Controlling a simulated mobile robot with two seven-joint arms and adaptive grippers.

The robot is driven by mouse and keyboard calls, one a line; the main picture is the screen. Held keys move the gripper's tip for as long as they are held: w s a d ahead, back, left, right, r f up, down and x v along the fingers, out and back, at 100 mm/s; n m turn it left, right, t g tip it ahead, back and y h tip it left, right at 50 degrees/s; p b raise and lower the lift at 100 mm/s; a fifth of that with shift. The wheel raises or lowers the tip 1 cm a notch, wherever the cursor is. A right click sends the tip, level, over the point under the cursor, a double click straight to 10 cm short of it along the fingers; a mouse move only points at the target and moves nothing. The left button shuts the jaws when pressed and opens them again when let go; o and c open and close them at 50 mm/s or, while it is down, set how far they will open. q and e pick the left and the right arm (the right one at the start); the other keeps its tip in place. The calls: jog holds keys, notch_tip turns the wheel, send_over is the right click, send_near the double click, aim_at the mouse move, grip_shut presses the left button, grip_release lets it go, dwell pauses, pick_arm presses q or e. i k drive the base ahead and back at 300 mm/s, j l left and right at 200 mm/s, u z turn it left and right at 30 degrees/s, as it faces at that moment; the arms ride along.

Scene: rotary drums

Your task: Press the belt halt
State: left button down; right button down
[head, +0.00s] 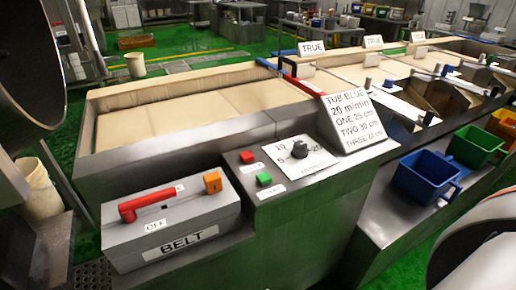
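A console stands at the front of the belt. It carries a red push button (247,157) and a green push button (264,179), each with a small label too small to read. To their right is a black dial knob (299,149) on a white scale plate. At the left is a grey box (170,226) marked BELT, with a red lever handle (147,203) lying by the OFF label and an orange block (212,182) at its other end. Which control is the belt halt cannot be read. Neither gripper shows; parts of my arms fill the left and lower right edges.
A sloped sign (352,119) reads TUB BLUE, 20 m/min. The beige belt (180,110) runs behind the console. A blue tub (425,176), a green tub (475,145) and an orange tub (503,126) stand at the right. The space above the buttons is clear.

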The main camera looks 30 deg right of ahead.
aim_at(246, 157)
jog(key=l, duration=0.95)
jog(key=i+l, duration=0.1)
jog(key=l, duration=0.9)
jog(key=u, duration=0.65)
jog(key=l, duration=0.1)
